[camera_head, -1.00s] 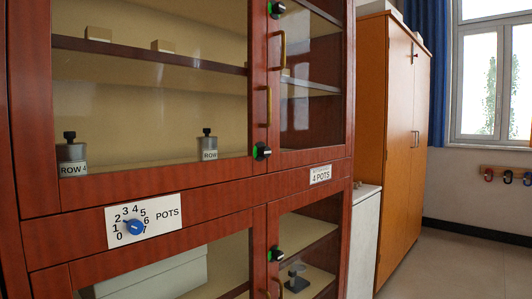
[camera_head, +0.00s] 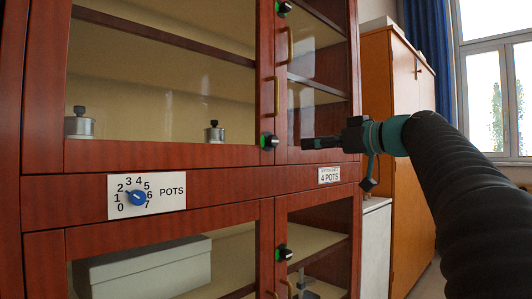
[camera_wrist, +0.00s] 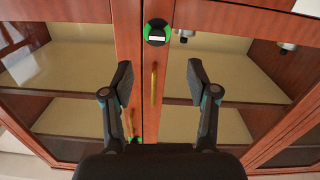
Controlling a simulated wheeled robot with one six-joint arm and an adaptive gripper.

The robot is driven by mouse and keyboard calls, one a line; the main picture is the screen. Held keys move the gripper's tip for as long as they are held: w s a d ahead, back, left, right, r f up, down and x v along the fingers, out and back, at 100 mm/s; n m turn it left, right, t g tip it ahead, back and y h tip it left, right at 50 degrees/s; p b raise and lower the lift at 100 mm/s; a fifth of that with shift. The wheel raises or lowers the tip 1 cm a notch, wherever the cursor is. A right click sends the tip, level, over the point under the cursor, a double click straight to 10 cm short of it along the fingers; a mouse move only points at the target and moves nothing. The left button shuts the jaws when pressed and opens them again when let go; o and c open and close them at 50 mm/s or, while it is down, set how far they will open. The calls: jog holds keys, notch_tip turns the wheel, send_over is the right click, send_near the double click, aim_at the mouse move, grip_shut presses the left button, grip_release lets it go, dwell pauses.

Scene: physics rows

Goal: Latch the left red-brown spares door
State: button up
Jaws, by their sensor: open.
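The red-brown cabinet has a left glass door (camera_head: 165,75) that looks closed against the right one; no "spares" label is legible. A black latch knob with a green mark (camera_head: 268,141) sits low on the meeting edge, and it shows at the top of the upside-down wrist view (camera_wrist: 157,32). Another green-marked knob (camera_head: 283,8) is higher up. A brass handle (camera_head: 276,97) is on the left door. My gripper (camera_head: 306,143) is open and empty, just right of the low knob. In the wrist view, a brass handle (camera_wrist: 154,83) shows between its fingers (camera_wrist: 160,82); contact is not visible.
Below are a POTS dial (camera_head: 138,198), a "4 POTS" label (camera_head: 329,175) and lower doors with another green-marked knob (camera_head: 283,254). Two metal pots (camera_head: 80,123) (camera_head: 215,132) stand behind the glass. An orange-brown cupboard (camera_head: 403,180) stands to the right, partly behind my arm.

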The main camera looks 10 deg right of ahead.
aim_at(275, 141)
jog(key=shift+n+y, duration=0.3)
jog(key=x, duration=0.4)
jog(key=p+x, duration=0.1)
jog(key=x, duration=0.4)
jog(key=r+p+x, duration=0.1)
jog(key=x, duration=0.3)
jog(key=shift+w, duration=0.35)
jog(key=shift+d, duration=0.1)
grip_shut()
